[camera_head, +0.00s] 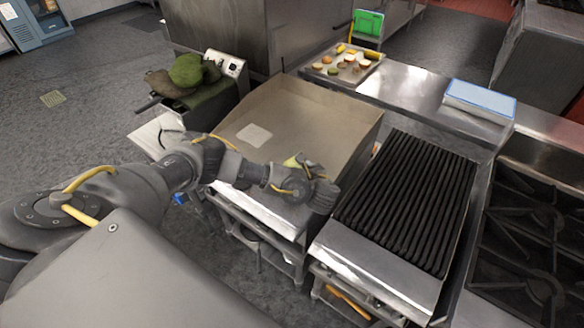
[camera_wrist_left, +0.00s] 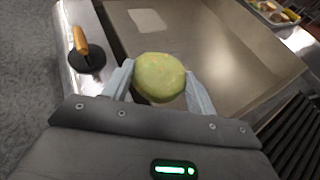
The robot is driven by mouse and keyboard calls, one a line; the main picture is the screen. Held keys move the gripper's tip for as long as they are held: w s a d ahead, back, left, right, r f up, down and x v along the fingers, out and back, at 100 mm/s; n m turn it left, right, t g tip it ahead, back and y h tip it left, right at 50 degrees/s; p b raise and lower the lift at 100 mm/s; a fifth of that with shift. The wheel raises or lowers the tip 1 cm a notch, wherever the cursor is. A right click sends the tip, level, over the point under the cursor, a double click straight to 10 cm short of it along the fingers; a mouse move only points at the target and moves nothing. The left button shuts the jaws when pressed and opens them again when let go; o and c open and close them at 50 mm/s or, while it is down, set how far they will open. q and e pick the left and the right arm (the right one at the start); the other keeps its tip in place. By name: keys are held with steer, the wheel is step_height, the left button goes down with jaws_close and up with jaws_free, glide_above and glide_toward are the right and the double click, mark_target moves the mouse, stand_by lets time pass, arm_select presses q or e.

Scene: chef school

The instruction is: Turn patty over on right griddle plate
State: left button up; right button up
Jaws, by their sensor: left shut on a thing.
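My left gripper (camera_wrist_left: 160,85) is shut on a round, pale yellow-green patty (camera_wrist_left: 159,78), with one finger on each side of it. In the head view the patty (camera_head: 296,160) is a small patch, mostly hidden by my wrist. The gripper is over the front right part of the flat steel griddle (camera_head: 320,125). I cannot tell whether the patty touches the surface. The black ribbed grill (camera_head: 410,205) lies just right of my left wrist, with nothing on it. My right gripper is not in view.
A pale square (camera_head: 254,135) lies on the flat griddle. A black round tool with a wooden handle (camera_wrist_left: 84,50) sits at its left front edge. A food tray (camera_head: 345,65), a blue-white box (camera_head: 480,99) and a burner stove (camera_head: 530,235) stand beyond and right.

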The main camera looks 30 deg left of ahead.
arm_select(q)
steer(key=w+d+r+m+t+h+b, duration=0.1)
steer(key=d+r+m+t+h+b, duration=0.3)
steer(key=d+b, duration=0.3)
steer(key=s+d+r+m+t+h+b, duration=0.1)
steer(key=s+d+r+m+h+b, duration=0.2)
steer(key=r, duration=0.8)
steer(key=d+m+h+b, duration=0.1)
steer(key=m+h+b, duration=0.1)
steer(key=m+h, duration=0.1)
steer(key=shift+r+m+t+h+b, duration=0.3)
steer(key=shift+m+t+h, duration=0.1)
